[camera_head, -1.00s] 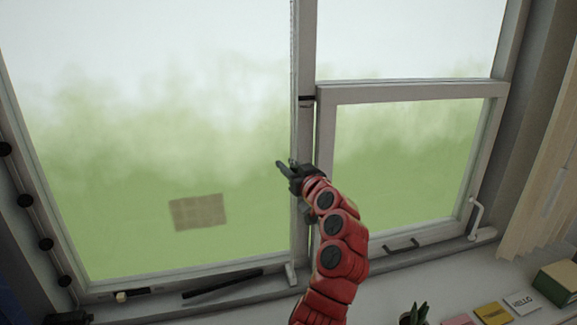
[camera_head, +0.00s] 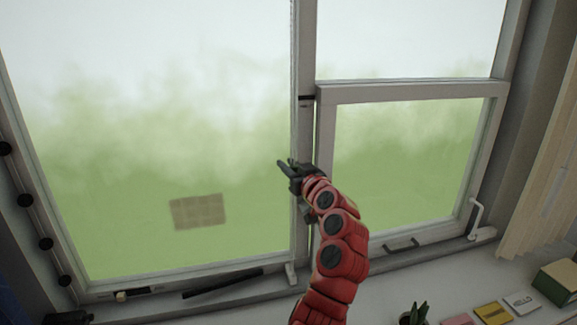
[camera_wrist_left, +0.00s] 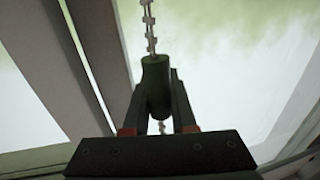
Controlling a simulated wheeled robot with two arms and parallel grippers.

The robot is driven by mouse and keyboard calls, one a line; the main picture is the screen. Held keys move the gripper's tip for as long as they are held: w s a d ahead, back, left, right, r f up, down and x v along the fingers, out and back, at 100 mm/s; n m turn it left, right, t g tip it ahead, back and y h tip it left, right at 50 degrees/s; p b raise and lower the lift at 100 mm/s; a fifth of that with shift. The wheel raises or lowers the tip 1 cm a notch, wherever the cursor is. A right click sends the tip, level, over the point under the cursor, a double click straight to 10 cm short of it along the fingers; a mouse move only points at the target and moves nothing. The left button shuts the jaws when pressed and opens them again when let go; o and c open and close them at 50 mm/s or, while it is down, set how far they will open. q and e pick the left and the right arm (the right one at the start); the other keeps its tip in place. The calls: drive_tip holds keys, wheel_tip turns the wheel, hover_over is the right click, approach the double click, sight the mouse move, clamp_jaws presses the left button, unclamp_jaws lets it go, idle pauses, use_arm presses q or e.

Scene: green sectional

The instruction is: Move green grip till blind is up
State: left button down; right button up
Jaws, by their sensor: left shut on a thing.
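The green grip (camera_wrist_left: 157,82) is a dark green cylinder on a beaded chain (camera_wrist_left: 149,25), seen in the left wrist view. It sits between the fingers of my left gripper (camera_wrist_left: 158,108), which is shut on it. The chain runs up from its top, and a short piece shows below it. In the head view my left gripper (camera_head: 284,166) is in front of the upright window post, and the grip itself is too small to make out. The blind is not clearly visible in either view. My right gripper is not in view.
Window panes lie on both sides of the post (camera_head: 306,60). The sill below holds a small plant (camera_head: 414,314), note cards (camera_head: 492,314) and a green box (camera_head: 556,284). A pale curtain (camera_head: 545,195) hangs at right. Knobs (camera_head: 25,201) line the left edge.

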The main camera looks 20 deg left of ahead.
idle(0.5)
use_arm(q)
wheel_tip(320, 180, up, 9)
drive_tip(key=shift+f+b, duration=0.15)
drive_tip(key=shift+b, duration=0.75)
drive_tip(key=shift+r, duration=0.55)
drive_tip(key=c, duration=0.8)
unclamp_jaws()
drive_tip(key=shift+o, duration=0.6)
drive_tip(key=shift+f, duration=0.15)
